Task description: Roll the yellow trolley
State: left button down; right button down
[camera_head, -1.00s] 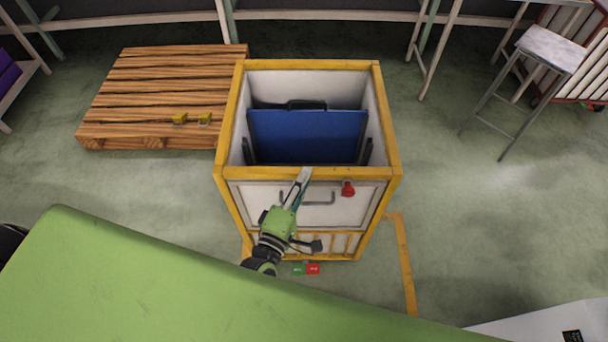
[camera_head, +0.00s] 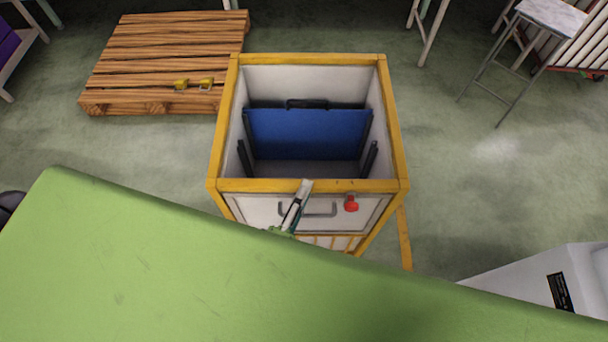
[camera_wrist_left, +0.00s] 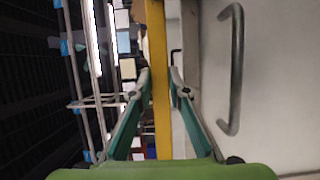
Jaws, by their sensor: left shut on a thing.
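The yellow trolley (camera_head: 366,186) is an upright, open-topped box with a yellow frame and white panels, in the middle of the head view. A grey handle (camera_head: 322,209) and a red knob (camera_head: 351,203) are on its near face. My left gripper (camera_head: 304,186) is shut on the near top rim, left of the red knob. In the left wrist view, the yellow rim bar (camera_wrist_left: 157,40) runs between the two fingers of my left gripper (camera_wrist_left: 160,82). My green body hides the trolley's lower part. My right gripper is not in view.
A blue panel (camera_head: 305,133) stands inside the trolley. A wooden pallet (camera_head: 165,60) with two small yellow pieces lies at the back left. A stool (camera_head: 515,60) stands at the far right. A white box (camera_head: 545,285) is at the near right. Green floor right of the trolley is clear.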

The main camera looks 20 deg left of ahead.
pick_arm(q)
jog(key=shift+s+d+f, duration=0.1)
jog(key=shift+s+d, duration=0.15)
jog(key=shift+s, duration=0.6)
jog(key=shift+s+d+f, duration=0.1)
jog(key=shift+s+d, duration=0.1)
jog(key=shift+s, duration=0.6)
jog(key=shift+s+d, duration=0.25)
jog(key=shift+s, duration=0.6)
jog(key=c, duration=2.2)
grip_release()
jog(key=shift+r, duration=0.1)
jog(key=s, duration=0.4)
jog(key=s+a, duration=0.1)
jog(key=s, duration=0.7)
jog(key=shift+a, duration=0.2)
